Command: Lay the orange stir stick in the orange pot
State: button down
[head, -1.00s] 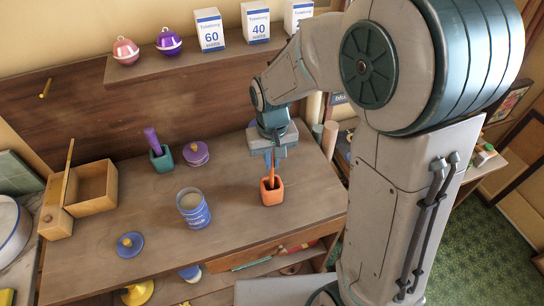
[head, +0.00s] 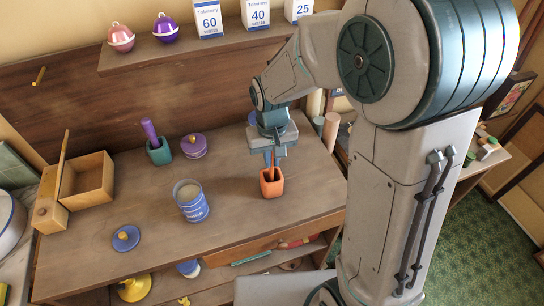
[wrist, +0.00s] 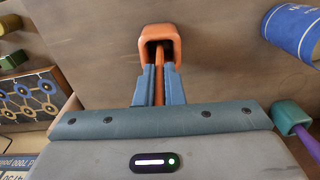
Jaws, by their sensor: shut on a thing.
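The orange pot (head: 271,188) stands upright on the wooden desk, below my gripper in the head view. It also shows at the top middle of the wrist view (wrist: 172,36). The orange stir stick (wrist: 159,88) is held between the two blue fingers of my gripper (wrist: 159,92). Its far end reaches into the mouth of the pot. In the head view a short piece of the stick (head: 272,160) shows between my gripper (head: 272,154) and the pot. The stick's lower end is hidden inside the pot.
The desk right of the orange pot is clear.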

jog(key=shift+f+b, duration=0.8)
jog(key=shift+f, duration=0.3)
jog(key=c, duration=1.5)
grip_release()
jog(key=shift+c, duration=0.2)
jog(key=shift+r+p, duration=2.25)
jog(key=shift+r, duration=0.8)
jog(key=o, duration=0.6)
